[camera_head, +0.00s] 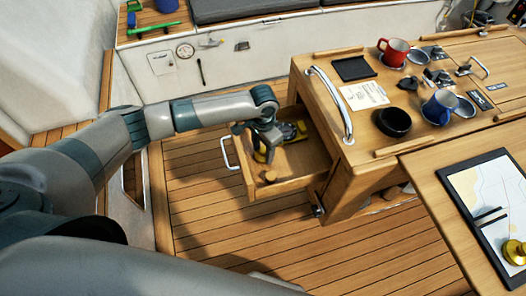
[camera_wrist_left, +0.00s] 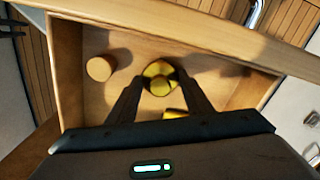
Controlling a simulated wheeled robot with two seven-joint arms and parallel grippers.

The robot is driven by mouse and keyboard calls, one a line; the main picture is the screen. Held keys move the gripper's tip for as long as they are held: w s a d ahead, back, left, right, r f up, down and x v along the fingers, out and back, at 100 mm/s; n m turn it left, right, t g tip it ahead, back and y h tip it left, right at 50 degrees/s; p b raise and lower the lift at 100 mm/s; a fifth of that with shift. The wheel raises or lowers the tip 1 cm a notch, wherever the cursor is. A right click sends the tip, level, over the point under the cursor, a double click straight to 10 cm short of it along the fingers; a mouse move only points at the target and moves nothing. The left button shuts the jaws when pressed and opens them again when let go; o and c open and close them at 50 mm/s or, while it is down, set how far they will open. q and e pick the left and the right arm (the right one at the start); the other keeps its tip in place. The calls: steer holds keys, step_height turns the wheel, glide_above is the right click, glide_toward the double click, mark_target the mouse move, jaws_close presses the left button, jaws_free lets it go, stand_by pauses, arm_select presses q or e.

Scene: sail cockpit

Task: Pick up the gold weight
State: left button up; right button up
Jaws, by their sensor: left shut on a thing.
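A gold weight (camera_wrist_left: 158,75) with a round knob is between the fingertips of my left gripper (camera_wrist_left: 160,88) in the left wrist view. The gripper is shut on it. In the head view my left gripper (camera_head: 262,148) reaches down into the open wooden drawer (camera_head: 297,160), and the gold weight (camera_head: 260,156) shows only partly below the fingers. I cannot tell whether the weight touches the drawer floor. Another gold weight (camera_head: 515,251) stands on the chart at the right edge of the head view. My right gripper is not in view.
A wooden cylinder (camera_head: 270,176) and a yellow item (camera_head: 298,130) are also in the drawer, whose walls surround the gripper. The table above holds a red mug (camera_head: 394,51), a blue mug (camera_head: 438,106) and a black bowl (camera_head: 393,122). The floor before the drawer is clear.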

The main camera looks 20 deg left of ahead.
mark_target(265, 150)
arm_select(q)
steer(key=shift+r+b, duration=0.3)
steer(key=shift+r, duration=0.4)
steer(key=shift+d+r+b, duration=0.15)
steer(key=shift+r+b, duration=0.15)
steer(key=shift+r, duration=0.35)
steer(key=shift+d+r+b, duration=0.15)
steer(key=shift+r+b, duration=0.1)
steer(key=shift+r, duration=0.35)
steer(key=s+d+r+b, duration=0.2)
steer(key=d+r, duration=0.4)
steer(key=d, duration=0.4)
steer(key=shift+s+d+r+b, duration=0.2)
steer(key=shift+d+r+b, duration=0.2)
steer(key=shift+b, duration=0.05)
